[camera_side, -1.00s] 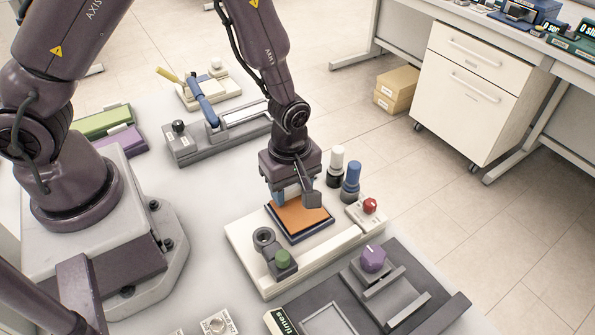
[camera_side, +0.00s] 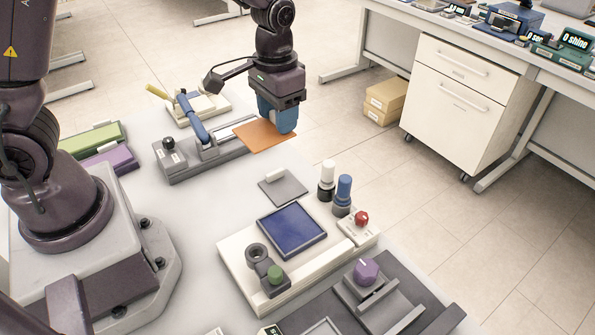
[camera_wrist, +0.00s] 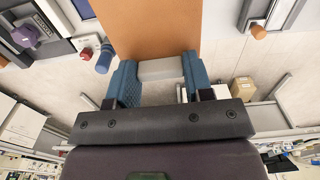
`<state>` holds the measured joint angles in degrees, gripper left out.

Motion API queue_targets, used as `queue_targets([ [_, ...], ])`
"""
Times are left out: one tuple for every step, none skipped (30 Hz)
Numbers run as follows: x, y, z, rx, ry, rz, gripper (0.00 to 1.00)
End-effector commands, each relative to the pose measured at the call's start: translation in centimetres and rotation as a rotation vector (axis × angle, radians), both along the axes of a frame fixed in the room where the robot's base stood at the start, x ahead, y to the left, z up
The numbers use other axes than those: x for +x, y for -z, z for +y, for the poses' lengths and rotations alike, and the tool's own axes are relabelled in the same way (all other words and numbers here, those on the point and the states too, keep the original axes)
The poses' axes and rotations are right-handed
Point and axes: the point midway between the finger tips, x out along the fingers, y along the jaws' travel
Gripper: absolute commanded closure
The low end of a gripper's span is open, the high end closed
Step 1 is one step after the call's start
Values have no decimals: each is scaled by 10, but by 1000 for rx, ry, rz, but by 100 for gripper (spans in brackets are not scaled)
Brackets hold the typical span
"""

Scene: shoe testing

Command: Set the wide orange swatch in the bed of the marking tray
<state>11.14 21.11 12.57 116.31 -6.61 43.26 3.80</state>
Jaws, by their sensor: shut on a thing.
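The wide orange swatch (camera_side: 262,136) hangs flat in the air near the grey fixture at the back of the table. My gripper (camera_side: 278,118) is shut on its pale grip block, at the swatch's right end. In the wrist view my blue fingers (camera_wrist: 160,72) press both sides of that block (camera_wrist: 162,69), and the orange sheet (camera_wrist: 152,28) extends away from them. A cream base with a flat blue, dark-rimmed bed (camera_side: 292,232) stands at front centre; the bed is bare. No label shows which fixture is the marking tray.
A grey swatch with a white grip (camera_side: 284,187) lies behind the cream base. White-topped (camera_side: 327,178) and blue-topped (camera_side: 343,192) bottles and a red knob (camera_side: 361,218) stand at its right. The grey fixture (camera_side: 205,155) has a blue arm. A dark grey fixture (camera_side: 395,300) is at front right.

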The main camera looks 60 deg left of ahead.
Motion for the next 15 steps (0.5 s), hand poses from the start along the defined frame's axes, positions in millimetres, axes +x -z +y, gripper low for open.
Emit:
queue_targets([
  [0,-2,-1,0,23,-1,75],
  [0,-2,-4,0,39,0,75],
  [-2,0,-9,0,62,2,75],
  [-5,3,-15,0,79,2,75],
  [-8,7,-21,0,91,4,75],
  [-14,13,-31,1,68,5,75],
  [-16,16,-34,1,28,5,75],
  [-18,19,-38,1,-15,4,75],
  [-21,23,-43,1,-82,4,75],
  [-23,26,-47,1,-136,3,75],
  [-26,29,-50,1,-195,4,75],
  [-29,32,-55,1,-273,3,75],
  [-30,35,-57,1,-334,2,75],
  [-33,37,-60,1,-395,3,75],
  [-35,40,-63,1,-477,2,75],
])
